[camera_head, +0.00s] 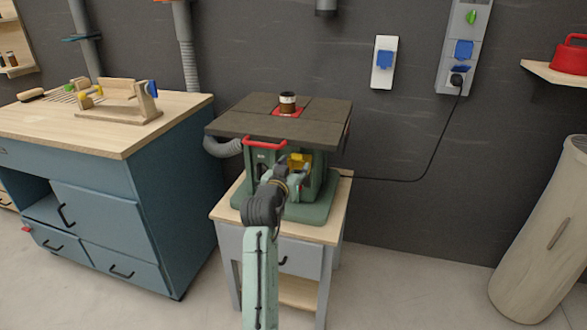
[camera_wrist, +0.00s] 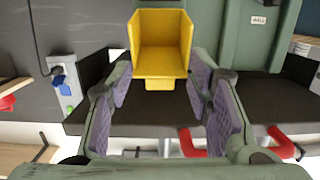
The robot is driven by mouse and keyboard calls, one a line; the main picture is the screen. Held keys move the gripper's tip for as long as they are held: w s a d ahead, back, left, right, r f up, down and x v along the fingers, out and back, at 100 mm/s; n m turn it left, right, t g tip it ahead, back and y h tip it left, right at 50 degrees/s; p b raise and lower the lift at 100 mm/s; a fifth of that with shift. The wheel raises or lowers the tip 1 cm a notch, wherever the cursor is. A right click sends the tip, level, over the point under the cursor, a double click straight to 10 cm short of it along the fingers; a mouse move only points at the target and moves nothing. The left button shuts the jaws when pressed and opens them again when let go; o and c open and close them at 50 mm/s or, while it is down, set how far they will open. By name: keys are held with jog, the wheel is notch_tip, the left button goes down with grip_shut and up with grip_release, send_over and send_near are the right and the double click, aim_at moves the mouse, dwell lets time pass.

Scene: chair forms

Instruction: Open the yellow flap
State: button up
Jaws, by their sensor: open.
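The yellow flap (camera_head: 299,160) is on the front of the green machine (camera_head: 312,198), below its dark table top. In the wrist view the yellow flap (camera_wrist: 160,62) looks like a box-shaped yellow piece with side walls and a small tab at its lower edge. My gripper (camera_head: 284,167) is raised in front of it. In the wrist view my gripper (camera_wrist: 160,86) is open, with one finger on each side of the tab. No finger visibly touches the yellow piece. The head view partly hides the machine's front behind my arm.
A red bar (camera_head: 264,143) runs along the machine's front left. The machine stands on a small wooden-topped cabinet (camera_head: 228,212). A blue workbench (camera_head: 180,170) is close on the left. A black cable (camera_head: 440,135) runs to the wall on the right, above open floor.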

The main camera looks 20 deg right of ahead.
jog(key=v, duration=1.2)
